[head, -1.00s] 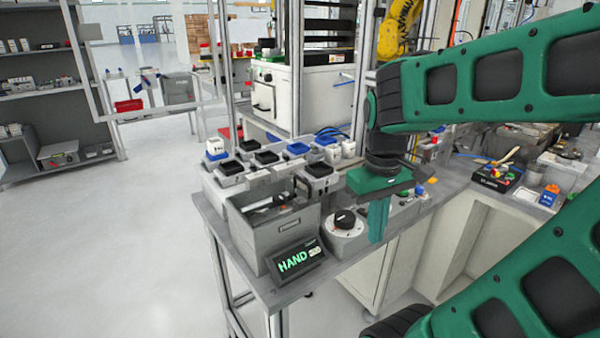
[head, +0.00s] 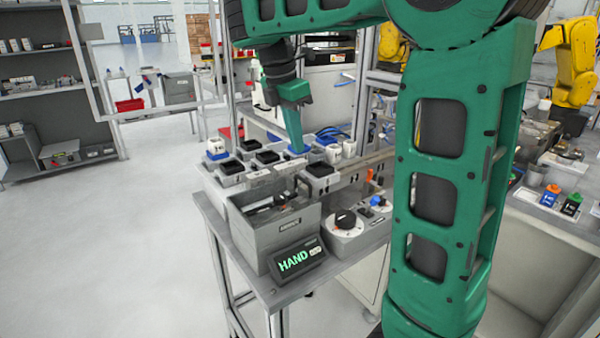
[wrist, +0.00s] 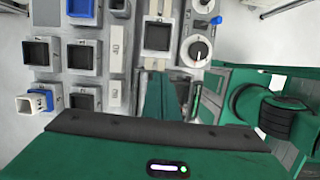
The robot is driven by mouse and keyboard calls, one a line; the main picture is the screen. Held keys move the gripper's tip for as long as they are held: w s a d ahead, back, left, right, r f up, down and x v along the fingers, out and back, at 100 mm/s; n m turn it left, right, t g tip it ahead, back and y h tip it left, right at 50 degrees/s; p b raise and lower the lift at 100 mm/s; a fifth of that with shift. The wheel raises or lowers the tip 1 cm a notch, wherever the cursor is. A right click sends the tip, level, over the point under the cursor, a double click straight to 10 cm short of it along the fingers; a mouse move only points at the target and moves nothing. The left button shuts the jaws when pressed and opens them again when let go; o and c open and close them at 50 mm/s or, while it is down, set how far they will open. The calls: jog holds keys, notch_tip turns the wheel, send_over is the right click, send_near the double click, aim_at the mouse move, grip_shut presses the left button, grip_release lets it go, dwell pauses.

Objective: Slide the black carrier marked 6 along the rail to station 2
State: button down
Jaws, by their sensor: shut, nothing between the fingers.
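A black square carrier (head: 320,170) stands apart at the front right of the carrier group, beside a grey bin. It also shows at the top middle of the wrist view (wrist: 158,36). Several more black carriers, among them one at the left (head: 232,167), sit on grey blocks; a number 6 cannot be read on any. My gripper (head: 299,148) is shut and empty, behind and left of the front-right carrier, its tip overlapping a blue carrier (head: 301,149); contact cannot be told. In the wrist view its fingers (wrist: 166,97) point away from the camera.
A grey bin (head: 258,232), a HAND display (head: 297,259) and a control box with a black dial (head: 345,220) stand at the front. White cubes (head: 348,148) stand among the carriers. A metal post (head: 361,80) rises behind. My arm covers the right middle.

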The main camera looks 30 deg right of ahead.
aim_at(320, 173)
jog(key=x, duration=0.9)
jog(key=shift+w+f, duration=0.2)
jog(key=shift+f, duration=0.25)
